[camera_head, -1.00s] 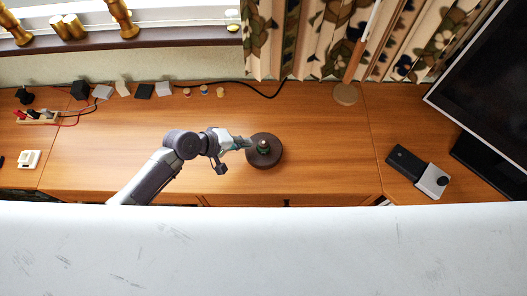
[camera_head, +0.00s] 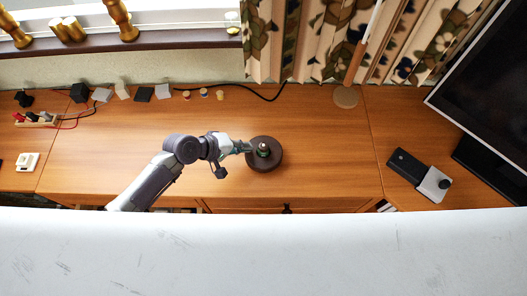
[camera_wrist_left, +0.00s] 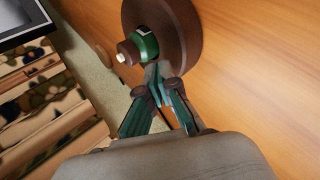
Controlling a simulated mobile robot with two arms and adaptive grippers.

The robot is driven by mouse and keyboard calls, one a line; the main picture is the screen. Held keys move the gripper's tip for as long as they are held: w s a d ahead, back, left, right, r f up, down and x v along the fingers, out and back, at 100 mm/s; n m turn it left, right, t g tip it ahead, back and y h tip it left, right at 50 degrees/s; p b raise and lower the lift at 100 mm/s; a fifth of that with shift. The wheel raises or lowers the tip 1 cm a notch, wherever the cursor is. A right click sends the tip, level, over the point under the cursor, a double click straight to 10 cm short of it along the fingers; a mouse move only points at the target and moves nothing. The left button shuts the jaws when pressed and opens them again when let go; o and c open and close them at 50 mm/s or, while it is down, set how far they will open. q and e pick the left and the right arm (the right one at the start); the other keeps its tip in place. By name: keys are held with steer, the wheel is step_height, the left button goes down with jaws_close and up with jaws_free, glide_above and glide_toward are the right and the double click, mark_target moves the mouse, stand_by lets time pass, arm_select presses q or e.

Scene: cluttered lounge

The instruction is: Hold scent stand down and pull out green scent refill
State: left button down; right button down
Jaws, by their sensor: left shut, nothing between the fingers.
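The scent stand (camera_head: 273,163) is a dark brown round base on the wooden cabinet top. The green scent refill (camera_head: 263,152) stands in its middle with a dark collar and a pale tip. In the left wrist view the stand (camera_wrist_left: 186,35) is at the top, and the refill (camera_wrist_left: 147,44) shows a green body, brown collar and white tip. My left gripper (camera_head: 247,147) is shut and empty at the stand's left side, close to the refill. Its fingertips (camera_wrist_left: 158,72) are just beside the green body; I cannot tell whether they touch. My right gripper is not in view.
Three small bottles (camera_head: 203,93) and several small dark and white boxes (camera_head: 143,94) stand along the back. A black cable (camera_head: 262,95) runs behind. A lamp base (camera_head: 346,97), a black-and-white device (camera_head: 432,184) and a screen (camera_head: 490,90) are right. The cabinet top around the stand is clear.

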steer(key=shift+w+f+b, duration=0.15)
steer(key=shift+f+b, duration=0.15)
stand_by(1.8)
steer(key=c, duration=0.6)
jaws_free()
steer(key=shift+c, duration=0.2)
